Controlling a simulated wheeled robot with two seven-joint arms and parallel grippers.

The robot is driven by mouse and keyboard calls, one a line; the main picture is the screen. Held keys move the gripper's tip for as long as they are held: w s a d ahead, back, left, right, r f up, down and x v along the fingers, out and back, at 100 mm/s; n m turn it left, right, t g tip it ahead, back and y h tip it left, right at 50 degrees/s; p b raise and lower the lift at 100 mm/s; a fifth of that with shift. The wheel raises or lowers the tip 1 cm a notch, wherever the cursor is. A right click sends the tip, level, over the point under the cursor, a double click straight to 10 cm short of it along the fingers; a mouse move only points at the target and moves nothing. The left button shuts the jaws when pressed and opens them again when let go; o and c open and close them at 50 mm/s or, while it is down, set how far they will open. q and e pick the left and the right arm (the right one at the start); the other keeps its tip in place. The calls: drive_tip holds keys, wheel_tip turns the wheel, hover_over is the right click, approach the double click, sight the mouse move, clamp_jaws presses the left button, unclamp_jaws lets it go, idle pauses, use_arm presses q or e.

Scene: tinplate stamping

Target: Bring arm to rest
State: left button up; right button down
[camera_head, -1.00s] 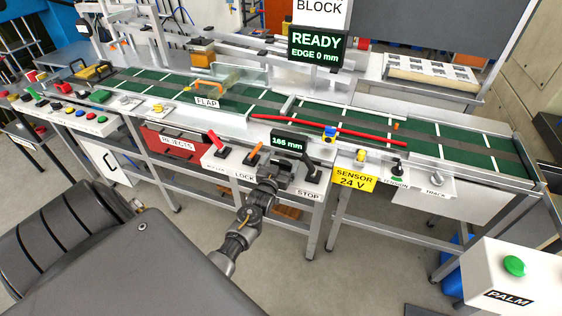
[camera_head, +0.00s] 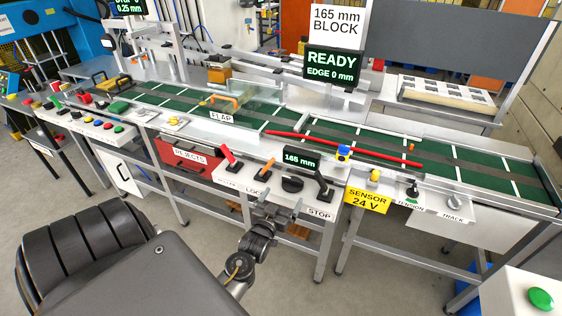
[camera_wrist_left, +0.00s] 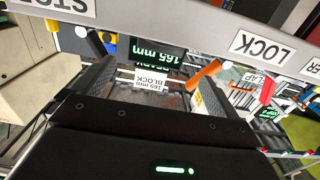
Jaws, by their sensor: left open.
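My left gripper (camera_head: 277,212) is open and empty in the head view. It is just in front of the white control panel (camera_head: 262,188), below the black knob (camera_head: 292,184) and apart from it. In the left wrist view the two dark fingers of the left gripper (camera_wrist_left: 148,88) stand apart with nothing between them. Behind them show the 165 mm display and the panel edge with the LOCK label (camera_wrist_left: 262,47). My right gripper is not in view.
The green conveyor (camera_head: 380,140) runs behind. Open floor (camera_head: 200,235) lies in front.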

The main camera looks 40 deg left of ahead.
use_arm(q)
drive_tip(key=shift+s+d, duration=0.1)
drive_tip(key=shift+s, duration=0.2)
idle(0.4)
drive_tip(key=s+d+f+m+g+h, duration=0.1)
drive_tip(key=s+d+f+g+h, duration=0.2)
drive_tip(key=f, duration=0.7)
drive_tip(key=s+d+f+m+g, duration=0.15)
drive_tip(key=s+d+f, duration=0.3)
drive_tip(key=f, duration=0.55)
drive_tip(key=s+d+f+m+g+h, duration=0.1)
drive_tip(key=s+d+f+g+h, duration=0.2)
drive_tip(key=f, duration=0.8)
drive_tip(key=s+d+f+m+g, duration=0.1)
drive_tip(key=s+f, duration=0.4)
drive_tip(key=s, duration=0.6)
drive_tip(key=s+d+f+g, duration=0.1)
drive_tip(key=s+f+g, duration=0.3)
drive_tip(key=s, duration=0.7)
drive_tip(key=s+d+f+m+g, duration=0.1)
drive_tip(key=s+f, duration=0.4)
drive_tip(key=s, duration=0.6)
drive_tip(key=shift+d+f+m+g, duration=0.35)
drive_tip(key=shift+d+g, duration=0.15)
drive_tip(key=shift+g, duration=0.75)
